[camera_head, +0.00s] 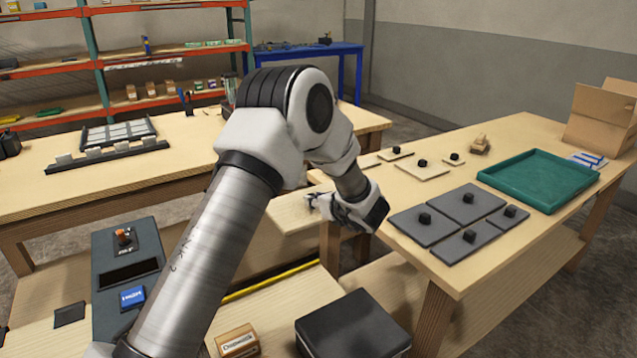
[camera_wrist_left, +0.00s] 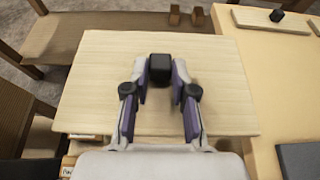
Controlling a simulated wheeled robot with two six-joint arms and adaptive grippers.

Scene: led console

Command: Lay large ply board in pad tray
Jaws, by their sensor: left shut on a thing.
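The large ply board (camera_head: 290,212) is a pale wood sheet with a black knob (camera_wrist_left: 160,68). My left gripper (camera_head: 335,208) is shut on that knob, with its two purple-padded fingers on either side of it in the left wrist view (camera_wrist_left: 160,95). The board (camera_wrist_left: 100,75) is held at the left edge of the right-hand table; my arm hides part of it in the head view. A green, shallow, empty tray (camera_head: 538,180) lies on that table, to the right of the gripper. My right gripper is not in view.
Several dark grey pads with black knobs (camera_head: 427,225) lie between the gripper and the green tray. Smaller ply boards (camera_head: 420,172) lie behind them. A cardboard box (camera_head: 602,120) and blue packets (camera_head: 588,160) are beyond the tray. A dark box (camera_head: 352,325) stands below.

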